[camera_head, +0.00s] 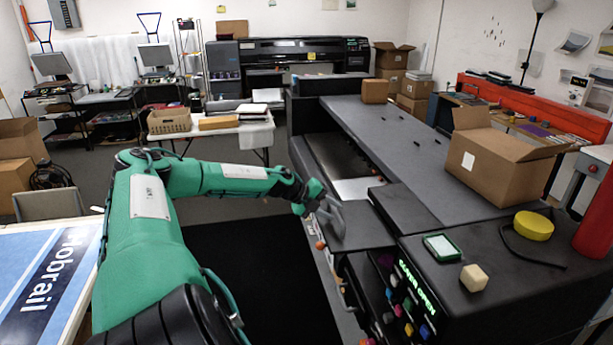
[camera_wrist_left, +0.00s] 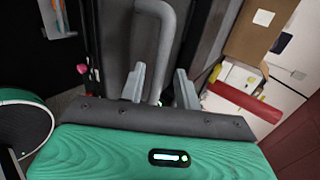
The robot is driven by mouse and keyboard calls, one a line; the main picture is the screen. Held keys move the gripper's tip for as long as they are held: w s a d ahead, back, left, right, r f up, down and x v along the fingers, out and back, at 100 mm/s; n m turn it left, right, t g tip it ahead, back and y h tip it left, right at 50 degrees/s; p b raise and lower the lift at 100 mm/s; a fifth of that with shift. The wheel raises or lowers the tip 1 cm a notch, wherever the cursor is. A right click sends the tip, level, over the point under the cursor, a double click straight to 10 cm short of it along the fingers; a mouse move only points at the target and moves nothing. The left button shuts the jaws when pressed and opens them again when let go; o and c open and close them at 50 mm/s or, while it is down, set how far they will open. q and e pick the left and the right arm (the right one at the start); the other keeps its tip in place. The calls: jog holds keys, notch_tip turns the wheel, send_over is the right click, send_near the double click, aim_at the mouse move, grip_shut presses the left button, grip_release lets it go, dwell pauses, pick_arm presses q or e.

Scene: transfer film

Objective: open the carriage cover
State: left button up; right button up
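The carriage cover (camera_head: 362,228) is a dark flat panel on the near left part of the large printer, and it looks closed. A grey bent handle (camera_head: 336,218) is at its left edge. My left gripper (camera_head: 322,206) is at this handle. In the left wrist view the handle (camera_wrist_left: 167,40) runs down between the two grey fingers of my left gripper (camera_wrist_left: 160,75). The fingers stand apart, with a visible gap between the handle and the right finger. The handle's lower end is hidden behind the gripper body. My right gripper is in neither view.
A cardboard box (camera_head: 492,172), a yellow round thing (camera_head: 533,225), a green-rimmed tray (camera_head: 441,247) and a beige block (camera_head: 474,278) sit on the printer top. A printed board (camera_head: 45,280) is at the left. Dark floor mat (camera_head: 250,270) lies beside the printer.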

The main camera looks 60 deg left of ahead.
pick_arm(q)
jog(key=b+v, duration=0.5)
jog(key=v, duration=0.5)
jog(key=shift+s+r, duration=0.2)
jog(key=shift+r, duration=0.05)
dwell(0.4)
